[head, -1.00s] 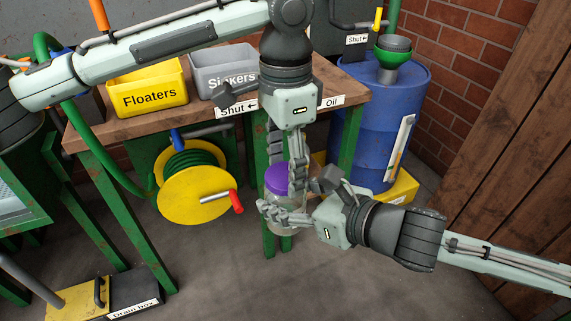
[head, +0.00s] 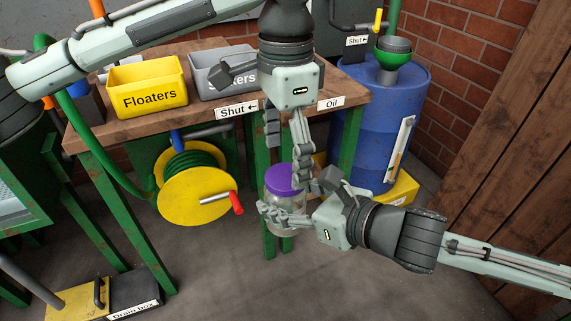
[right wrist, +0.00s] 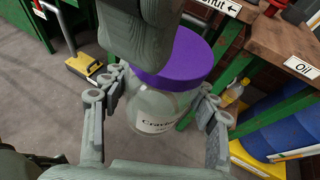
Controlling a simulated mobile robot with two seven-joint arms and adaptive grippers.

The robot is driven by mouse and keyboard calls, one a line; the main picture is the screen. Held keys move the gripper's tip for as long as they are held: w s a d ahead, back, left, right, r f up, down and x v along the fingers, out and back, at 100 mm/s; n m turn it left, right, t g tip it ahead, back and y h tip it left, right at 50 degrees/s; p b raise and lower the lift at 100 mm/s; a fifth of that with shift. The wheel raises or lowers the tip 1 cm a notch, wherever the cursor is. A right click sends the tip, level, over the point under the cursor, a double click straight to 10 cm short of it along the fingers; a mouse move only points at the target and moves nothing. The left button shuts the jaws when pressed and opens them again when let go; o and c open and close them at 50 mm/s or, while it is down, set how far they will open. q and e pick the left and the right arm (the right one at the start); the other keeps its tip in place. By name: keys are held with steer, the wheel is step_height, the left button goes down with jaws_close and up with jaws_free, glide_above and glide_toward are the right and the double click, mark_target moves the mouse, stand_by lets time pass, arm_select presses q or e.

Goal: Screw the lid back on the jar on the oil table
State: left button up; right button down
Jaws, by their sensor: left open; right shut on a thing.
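A clear jar (head: 283,212) with a purple lid (head: 284,178) is held upright in front of the oil table (head: 208,110). My right gripper (head: 285,215) is shut on the jar's body. In the right wrist view the jar (right wrist: 155,112), its label partly hidden, sits between my right gripper's fingers (right wrist: 160,112), and the purple lid (right wrist: 178,62) is on its mouth. Whether the lid is tight cannot be told. My left gripper (head: 286,163) is open just above the lid, fingers pointing down, one in front of the lid's right side.
A yellow Floaters bin (head: 150,88) and a grey Sinkers bin (head: 215,68) stand on the table. A hose reel (head: 197,205) hangs below it. A blue drum (head: 375,135) with a green funnel stands right. The floor in front is clear.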

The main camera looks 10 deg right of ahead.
arm_select(q)
step_height(320, 180, up, 9)
stand_by(0.3)
steer(key=shift+r, duration=0.1)
stand_by(0.4)
